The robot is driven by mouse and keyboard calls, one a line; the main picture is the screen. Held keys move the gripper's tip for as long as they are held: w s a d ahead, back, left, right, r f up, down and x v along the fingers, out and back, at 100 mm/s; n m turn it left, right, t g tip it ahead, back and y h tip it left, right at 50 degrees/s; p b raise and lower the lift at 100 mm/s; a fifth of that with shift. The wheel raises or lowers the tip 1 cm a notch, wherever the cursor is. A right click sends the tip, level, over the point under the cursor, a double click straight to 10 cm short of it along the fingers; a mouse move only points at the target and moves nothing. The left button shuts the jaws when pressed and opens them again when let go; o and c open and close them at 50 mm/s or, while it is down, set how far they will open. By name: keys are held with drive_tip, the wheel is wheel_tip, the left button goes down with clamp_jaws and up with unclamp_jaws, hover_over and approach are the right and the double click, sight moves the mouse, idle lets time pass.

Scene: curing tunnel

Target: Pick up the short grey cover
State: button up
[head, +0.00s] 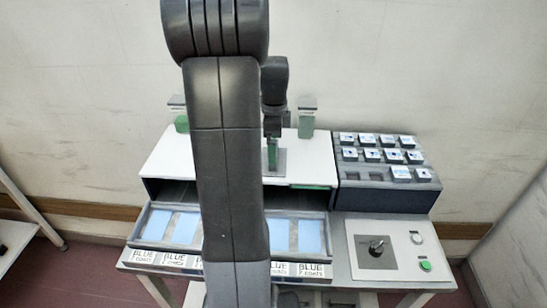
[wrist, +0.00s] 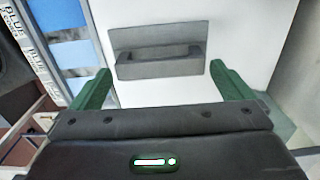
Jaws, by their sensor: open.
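The short grey cover (head: 281,163) lies on the white top of the cabinet, partly hidden by my gripper and arm in the head view. In the wrist view the grey cover (wrist: 160,48) shows as a flat plate with a raised bar-like handle across it. My gripper (head: 272,153) points down over the cover in the head view. In the wrist view my gripper (wrist: 159,80) has its two green fingers wide apart, with nothing between them. The cover appears just ahead of the fingertips, roughly centred; I cannot tell the exact gap.
Clear jars with green contents stand at the back of the white top (head: 170,157), one at right (head: 307,122). A dark rack (head: 350,183) of small white-topped blocks is at right. In front are a tray with blue panels (head: 185,228) and a control panel (head: 372,260) with a knob.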

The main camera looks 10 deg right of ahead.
wheel_tip(320, 180, down, 3)
drive_tip(key=shift+f, duration=0.2)
drive_tip(key=shift+c, duration=0.4)
drive_tip(key=c, duration=0.6)
drive_tip(key=shift+r, duration=0.15)
